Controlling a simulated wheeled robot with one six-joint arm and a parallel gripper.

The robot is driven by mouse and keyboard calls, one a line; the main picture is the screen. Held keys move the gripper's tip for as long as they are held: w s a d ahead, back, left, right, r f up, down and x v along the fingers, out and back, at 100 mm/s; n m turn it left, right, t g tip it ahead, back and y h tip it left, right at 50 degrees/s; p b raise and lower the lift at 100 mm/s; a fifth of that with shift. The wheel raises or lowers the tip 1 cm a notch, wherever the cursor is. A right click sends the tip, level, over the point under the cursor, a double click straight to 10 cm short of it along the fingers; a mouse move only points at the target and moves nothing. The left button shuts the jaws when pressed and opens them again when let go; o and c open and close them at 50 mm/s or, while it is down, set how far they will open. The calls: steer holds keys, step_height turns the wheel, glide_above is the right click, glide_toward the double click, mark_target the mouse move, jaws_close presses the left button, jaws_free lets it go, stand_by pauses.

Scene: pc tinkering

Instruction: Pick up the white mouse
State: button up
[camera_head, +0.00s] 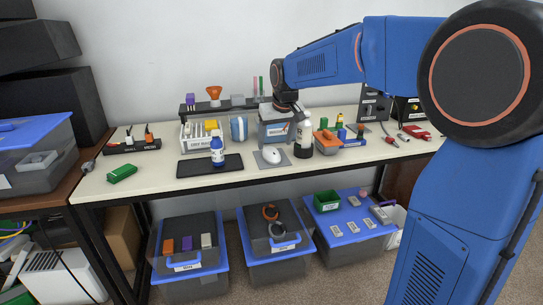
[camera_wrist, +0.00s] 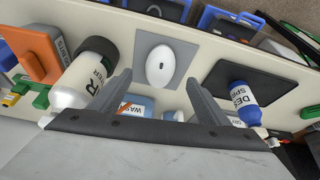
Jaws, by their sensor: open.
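The white mouse (camera_head: 271,155) lies on a small grey mouse pad (camera_head: 262,165) near the front edge of the table. In the wrist view the mouse (camera_wrist: 160,64) shows whole, on its pad (camera_wrist: 144,44), just beyond and between my fingertips. My gripper (camera_wrist: 157,78) is open, with nothing between its two fingers. In the head view my gripper hangs over the table, behind and a little right of the mouse; its fingers are hard to make out against the bins there.
Behind are a grey bin (camera_head: 275,133) and a raised shelf. The table's front left is fairly clear.

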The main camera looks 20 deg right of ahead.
mark_target(272, 151)
steer(key=shift+x, duration=3)
steer(key=shift+w+r, duration=0.15)
steer(key=c, duration=1.2)
